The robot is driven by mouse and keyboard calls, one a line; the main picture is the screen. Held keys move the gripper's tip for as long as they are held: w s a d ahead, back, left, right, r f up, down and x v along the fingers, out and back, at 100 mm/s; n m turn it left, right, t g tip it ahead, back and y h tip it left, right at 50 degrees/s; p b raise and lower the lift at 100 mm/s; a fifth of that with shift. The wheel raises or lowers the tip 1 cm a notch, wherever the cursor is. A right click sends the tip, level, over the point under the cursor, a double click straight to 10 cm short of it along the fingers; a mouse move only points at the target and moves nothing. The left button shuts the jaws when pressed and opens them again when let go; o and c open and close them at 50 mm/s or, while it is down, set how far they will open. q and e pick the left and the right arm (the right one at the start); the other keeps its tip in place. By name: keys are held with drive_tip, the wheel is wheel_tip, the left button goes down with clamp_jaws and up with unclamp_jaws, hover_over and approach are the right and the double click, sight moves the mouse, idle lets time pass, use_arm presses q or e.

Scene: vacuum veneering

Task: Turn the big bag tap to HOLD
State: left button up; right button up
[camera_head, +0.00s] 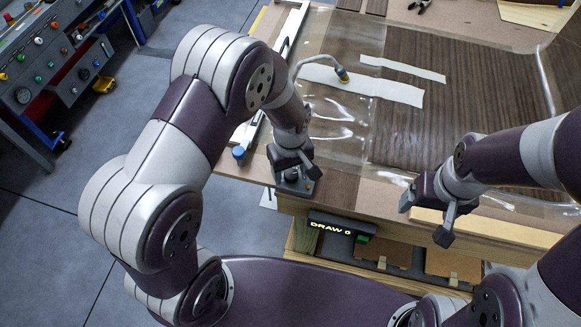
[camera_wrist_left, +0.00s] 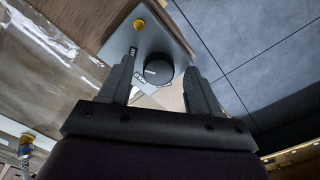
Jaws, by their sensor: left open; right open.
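The tap is a round black knob (camera_wrist_left: 157,72) on a grey metal plate (camera_wrist_left: 140,40) with a yellow button (camera_wrist_left: 139,25), in the left wrist view. Small labels sit beside the knob; they are partly hidden or too small to read surely. My left gripper (camera_head: 297,166) is open over the plate at the table's front edge. In the wrist view its fingers stand on either side of the knob, and I cannot tell whether they touch it. In the head view the gripper hides the knob. My right gripper (camera_head: 426,217) is open and empty above the front edge, farther right.
A clear bag (camera_head: 330,117) covers dark veneer (camera_head: 420,110) and white strips (camera_head: 402,93) on the table. A hose (camera_head: 311,60) runs to a fitting on the bag. A display (camera_head: 330,226) reading "DRAW 0" hangs below the table edge. A control bench (camera_head: 45,75) stands far left.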

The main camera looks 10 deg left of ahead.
use_arm(q)
drive_tip(key=shift+d, duration=0.15)
drive_tip(key=shift+c, duration=0.9)
drive_tip(key=c, duration=0.9)
drive_tip(key=shift+o, duration=0.2)
drive_tip(key=n+p, duration=0.1)
drive_tip(key=n, duration=0.4)
drive_tip(key=shift+n, duration=0.4)
drive_tip(key=n+p, duration=0.1)
drive_tip(key=n, duration=0.4)
drive_tip(key=shift+w+n, duration=0.1)
drive_tip(key=shift+n, duration=0.3)
